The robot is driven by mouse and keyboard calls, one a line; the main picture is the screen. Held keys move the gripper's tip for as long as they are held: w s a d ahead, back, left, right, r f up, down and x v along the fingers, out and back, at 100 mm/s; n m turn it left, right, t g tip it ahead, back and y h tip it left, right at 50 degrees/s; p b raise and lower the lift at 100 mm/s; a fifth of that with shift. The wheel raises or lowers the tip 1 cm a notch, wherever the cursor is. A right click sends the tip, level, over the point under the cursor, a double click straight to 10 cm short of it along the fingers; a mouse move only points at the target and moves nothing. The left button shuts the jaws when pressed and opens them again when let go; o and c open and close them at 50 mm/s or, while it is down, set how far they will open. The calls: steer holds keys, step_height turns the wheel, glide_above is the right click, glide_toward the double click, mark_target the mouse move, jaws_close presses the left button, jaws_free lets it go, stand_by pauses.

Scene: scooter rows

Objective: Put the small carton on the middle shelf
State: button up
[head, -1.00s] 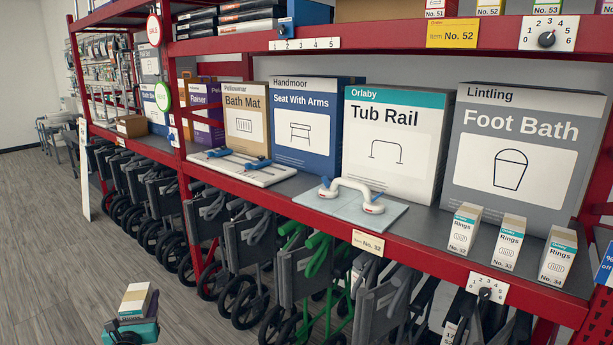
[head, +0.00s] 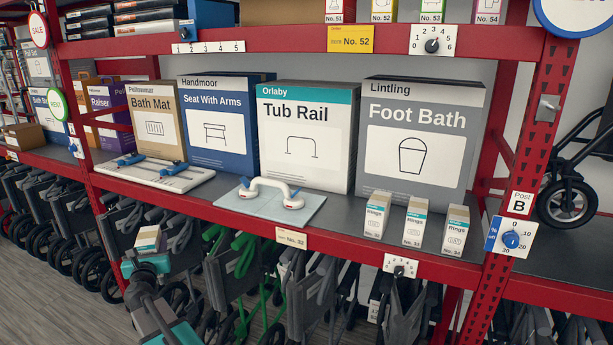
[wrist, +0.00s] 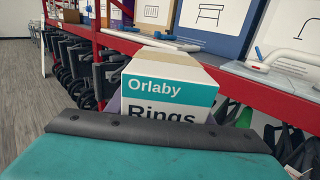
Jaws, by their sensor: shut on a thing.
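The small carton (head: 148,239) is a white and tan box with a teal band. In the wrist view the carton (wrist: 170,85) reads "Orlaby Rings" and stands in my gripper's jaws. My gripper (head: 146,258) is shut on it, in front of the rack and below the shelf edge. The lower part of the carton is hidden by the jaw. The middle shelf (head: 345,228) is grey with a red front beam. Three similar Rings cartons (head: 413,222) stand in a row at its right end.
On the shelf stand big boxes, among them Tub Rail (head: 300,150) and Foot Bath (head: 415,150). A suction grab rail (head: 270,195) on a pale board and a white board (head: 155,175) lie at the front. Folded walkers (head: 225,270) fill the space below. Post B (head: 530,150) bounds the right.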

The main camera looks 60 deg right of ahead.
steer(key=s+d+r+m+g+h+p, duration=0.15)
steer(key=s+d+r, duration=0.25)
steer(key=s+d, duration=0.45)
steer(key=s+d+r+m+g+h+p, duration=0.15)
steer(key=s+d+r, duration=0.35)
steer(key=d, duration=0.7)
steer(key=s+d+r+m+g+h+p, duration=0.1)
steer(key=s+d+r+g+p, duration=0.2)
steer(key=s+d, duration=0.65)
steer(key=s+d+r+m+g+h+p, duration=0.1)
steer(key=s+d+r+g, duration=0.15)
steer(key=s+d, duration=0.5)
steer(key=s+d+r+m+g+p, duration=0.1)
steer(key=s+d+r+m, duration=0.15)
steer(key=s+d, duration=0.5)
steer(key=s+d+f+g+b, duration=0.1)
steer(key=s+f+g+b, duration=0.1)
steer(key=s, duration=0.8)
steer(key=shift+s+d+f+m+b, duration=0.2)
steer(key=shift+f+m+b, duration=0.15)
steer(key=shift+f+b, duration=0.4)
steer(key=shift+w, duration=0.1)
steer(key=shift+f+b, duration=3.2)
steer(key=shift+f, duration=0.1)
steer(key=shift+f+b, duration=0.55)
steer(key=shift+f, duration=0.05)
